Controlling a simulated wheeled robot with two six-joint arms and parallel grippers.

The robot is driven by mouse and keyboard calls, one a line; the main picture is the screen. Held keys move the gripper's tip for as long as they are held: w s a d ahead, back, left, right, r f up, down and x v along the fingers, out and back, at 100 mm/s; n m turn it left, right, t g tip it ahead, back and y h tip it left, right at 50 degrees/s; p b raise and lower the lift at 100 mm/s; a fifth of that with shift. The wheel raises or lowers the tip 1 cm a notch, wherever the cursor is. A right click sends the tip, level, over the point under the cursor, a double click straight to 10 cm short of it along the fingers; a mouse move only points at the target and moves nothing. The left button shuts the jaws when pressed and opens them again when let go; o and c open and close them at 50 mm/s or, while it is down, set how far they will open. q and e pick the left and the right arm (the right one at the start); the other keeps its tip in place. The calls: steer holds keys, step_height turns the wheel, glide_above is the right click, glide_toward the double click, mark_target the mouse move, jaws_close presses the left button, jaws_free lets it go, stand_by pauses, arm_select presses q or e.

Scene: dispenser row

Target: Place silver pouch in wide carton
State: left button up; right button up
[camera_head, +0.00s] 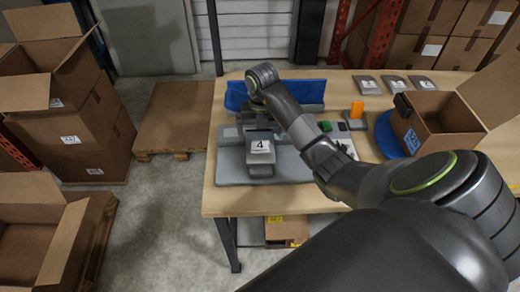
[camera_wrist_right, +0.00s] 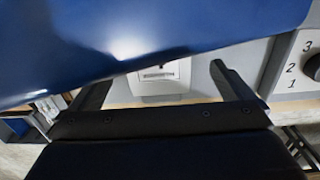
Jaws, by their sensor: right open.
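Three grey, pouch-like items with pale labels lie in a row at the back right of the table, one of them here (camera_head: 395,85); I cannot tell which is the silver pouch. An open brown carton (camera_head: 462,113) with a blue tag stands at the table's right. My right gripper (camera_head: 258,122) is over the grey dispenser area at the left of the table, away from the carton. In the wrist view its fingers (camera_wrist_right: 160,78) are apart. A pale item with a dark printed strip (camera_wrist_right: 165,88) shows beyond them; contact is not visible. My left gripper is not in view.
A blue bin (camera_head: 308,93) stands behind the dispenser base (camera_head: 230,168), which bears a block marked 4 (camera_head: 261,152). A blue panel fills the upper wrist view. An orange block (camera_head: 357,108) and green piece (camera_head: 325,126) are mid-table. Cartons stand left on the floor.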

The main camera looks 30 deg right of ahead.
mark_target(260, 145)
steer(key=shift+w+a+f, duration=0.1)
steer(key=shift+f, duration=1.05)
steer(key=shift+w+a+f, duration=0.1)
steer(key=shift+f, duration=1)
steer(key=shift+s, duration=0.1)
steer(key=c, duration=0.9)
